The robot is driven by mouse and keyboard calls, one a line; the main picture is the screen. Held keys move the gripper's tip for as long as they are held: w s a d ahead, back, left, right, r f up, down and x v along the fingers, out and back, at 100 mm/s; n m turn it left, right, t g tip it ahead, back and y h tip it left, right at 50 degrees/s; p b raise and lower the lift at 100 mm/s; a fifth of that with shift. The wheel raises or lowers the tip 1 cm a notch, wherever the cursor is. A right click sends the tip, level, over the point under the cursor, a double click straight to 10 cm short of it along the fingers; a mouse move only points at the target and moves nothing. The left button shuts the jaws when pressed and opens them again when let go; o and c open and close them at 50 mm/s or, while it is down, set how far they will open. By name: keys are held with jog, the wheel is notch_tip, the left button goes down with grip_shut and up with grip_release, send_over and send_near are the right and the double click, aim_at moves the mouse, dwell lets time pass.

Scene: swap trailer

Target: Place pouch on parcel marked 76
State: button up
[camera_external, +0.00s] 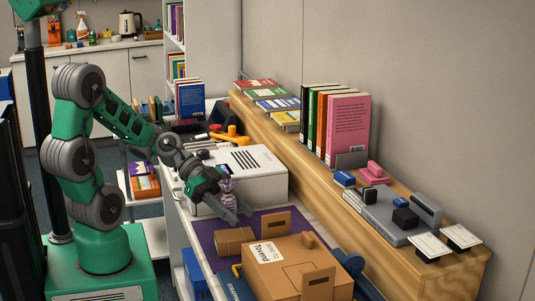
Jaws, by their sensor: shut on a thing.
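My gripper (236,209) is shut on a small purple patterned thing (228,190), which looks like the pouch. It holds it in front of the white machine, above the near worktop. A large brown cardboard parcel (318,257) with a white label lies to the right and nearer the camera. A smaller brown parcel (234,241) sits on the purple mat just below my gripper. Another brown cardboard piece (276,222) stands behind the large parcel. I cannot read the number 76 on any of them.
A white machine (262,173) with dark slots stands right behind my gripper. A wooden ledge (300,160) along the wall bears upright books (347,125), a grey device (385,222) and cards. Blue items lie at the front edge.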

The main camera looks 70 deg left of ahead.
aim_at(243, 238)
jog(key=f, duration=0.2)
jog(key=w+f, duration=0.1)
jog(key=f, duration=0.1)
jog(key=shift+w+d+f, duration=0.2)
jog(key=shift+f, duration=0.1)
jog(key=shift+f, duration=0.1)
jog(key=shift+f+b, duration=0.15)
jog(key=shift+b, duration=0.15)
jog(key=o, duration=1.3)
jog(key=shift+o, duration=0.2)
